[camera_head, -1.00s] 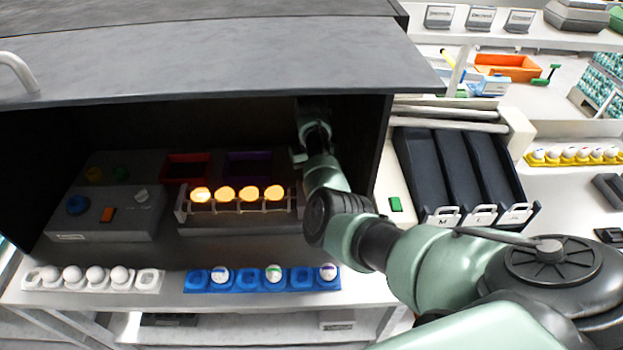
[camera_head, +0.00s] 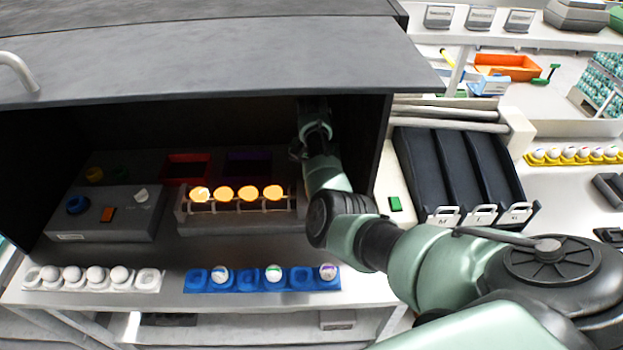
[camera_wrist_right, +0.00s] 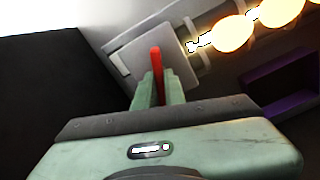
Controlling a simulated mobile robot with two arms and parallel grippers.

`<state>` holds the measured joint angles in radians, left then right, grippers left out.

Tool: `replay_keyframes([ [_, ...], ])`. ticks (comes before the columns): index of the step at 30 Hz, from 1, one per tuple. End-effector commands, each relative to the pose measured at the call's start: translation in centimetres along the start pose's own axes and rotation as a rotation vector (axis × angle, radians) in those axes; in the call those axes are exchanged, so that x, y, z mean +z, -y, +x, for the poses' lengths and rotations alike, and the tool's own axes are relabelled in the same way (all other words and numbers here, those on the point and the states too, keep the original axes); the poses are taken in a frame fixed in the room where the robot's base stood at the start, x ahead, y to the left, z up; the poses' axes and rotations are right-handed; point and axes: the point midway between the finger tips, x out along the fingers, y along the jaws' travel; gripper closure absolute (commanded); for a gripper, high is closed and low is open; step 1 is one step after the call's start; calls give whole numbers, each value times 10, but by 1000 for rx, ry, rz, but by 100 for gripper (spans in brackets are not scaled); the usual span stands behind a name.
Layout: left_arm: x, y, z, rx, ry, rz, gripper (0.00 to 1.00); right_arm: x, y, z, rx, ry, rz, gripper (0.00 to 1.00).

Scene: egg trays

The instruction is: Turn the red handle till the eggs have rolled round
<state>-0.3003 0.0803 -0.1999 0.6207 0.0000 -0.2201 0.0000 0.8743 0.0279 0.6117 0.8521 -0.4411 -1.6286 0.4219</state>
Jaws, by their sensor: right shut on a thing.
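Several glowing orange eggs (camera_head: 224,193) sit in a row on the roller rack (camera_head: 235,222) inside the dark booth. They show at the top right of the right wrist view (camera_wrist_right: 232,34). In that view the red handle (camera_wrist_right: 156,62) stands at the end of the rack, between the fingers of my right gripper (camera_wrist_right: 158,88), which is shut on it. In the head view my right arm reaches into the booth at the rack's right end, and its wrist hides the handle. My left gripper is not in view.
A grey control box (camera_head: 105,225) with knobs stands left of the rack. A white tray (camera_head: 150,279) and a blue tray (camera_head: 250,285), both holding eggs, lie in front. The booth's dark top (camera_head: 220,55) overhangs my right arm. Black sorting lanes (camera_head: 460,165) stand at the right.

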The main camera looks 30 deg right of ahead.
Motion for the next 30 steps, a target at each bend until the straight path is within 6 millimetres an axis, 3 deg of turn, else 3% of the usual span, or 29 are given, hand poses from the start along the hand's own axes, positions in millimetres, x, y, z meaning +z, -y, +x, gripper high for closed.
replay_keyframes([
  [13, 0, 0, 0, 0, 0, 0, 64, 2, -1, 2, 3, 5, 9, 100],
  [16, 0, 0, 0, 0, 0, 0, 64, 2, -1, 2, 3, 5, 9, 67],
  [26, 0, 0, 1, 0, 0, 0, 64, 0, 0, 0, 0, 1, 9, 67],
  [30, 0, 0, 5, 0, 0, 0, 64, 0, 1, -12, -1, -2, 9, 67],
])
